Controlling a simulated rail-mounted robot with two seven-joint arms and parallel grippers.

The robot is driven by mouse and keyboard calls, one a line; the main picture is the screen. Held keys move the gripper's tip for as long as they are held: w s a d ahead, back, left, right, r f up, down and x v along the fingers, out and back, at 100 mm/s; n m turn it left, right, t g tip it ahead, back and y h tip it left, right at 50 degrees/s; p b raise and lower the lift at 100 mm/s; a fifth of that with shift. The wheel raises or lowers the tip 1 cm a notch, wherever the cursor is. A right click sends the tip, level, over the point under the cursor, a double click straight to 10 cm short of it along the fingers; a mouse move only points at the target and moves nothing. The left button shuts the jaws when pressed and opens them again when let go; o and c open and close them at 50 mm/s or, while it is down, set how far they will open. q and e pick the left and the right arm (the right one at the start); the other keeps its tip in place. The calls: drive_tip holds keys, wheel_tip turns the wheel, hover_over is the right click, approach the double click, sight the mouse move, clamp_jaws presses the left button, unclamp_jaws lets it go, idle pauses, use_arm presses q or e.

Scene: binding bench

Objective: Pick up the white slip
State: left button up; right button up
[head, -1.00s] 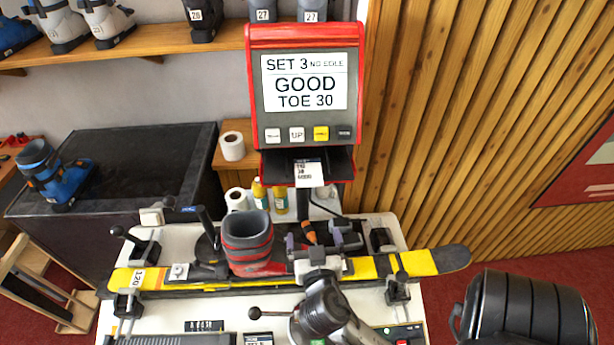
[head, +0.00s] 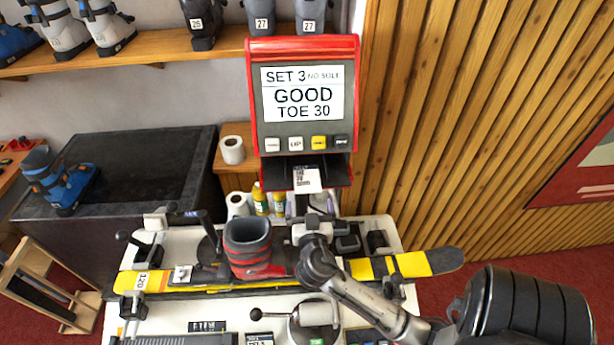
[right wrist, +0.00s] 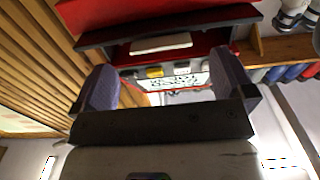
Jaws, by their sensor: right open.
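The white slip (head: 307,179) hangs from the slot tray of the red tester (head: 302,48), below its screen. In the right wrist view, a white piece that looks like the slip (right wrist: 160,43) lies in the red and black tray, beyond the fingertips. My right gripper (head: 315,213) is just below and in front of the slip, apart from it. Its purple-grey fingers stand wide apart and empty in the right wrist view (right wrist: 165,80). My left gripper is not in view.
A grey and red boot (head: 248,247) stands on the yellow ski (head: 410,265) clamped on the bench. Yellow bottles (head: 261,199) and a paper roll (head: 237,204) stand left of the slip. A wood-slat wall (head: 440,130) is at right.

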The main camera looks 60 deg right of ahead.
sight(307, 180)
drive_tip(key=p+x, duration=0.1)
drive_tip(key=x, duration=0.3)
drive_tip(key=shift+r+p, duration=0.15)
drive_tip(key=shift+p, duration=0.25)
drive_tip(key=shift+c, duration=0.2)
drive_tip(key=c, duration=0.6)
drive_tip(key=shift+c, duration=1)
drive_tip(key=shift+r, duration=0.1)
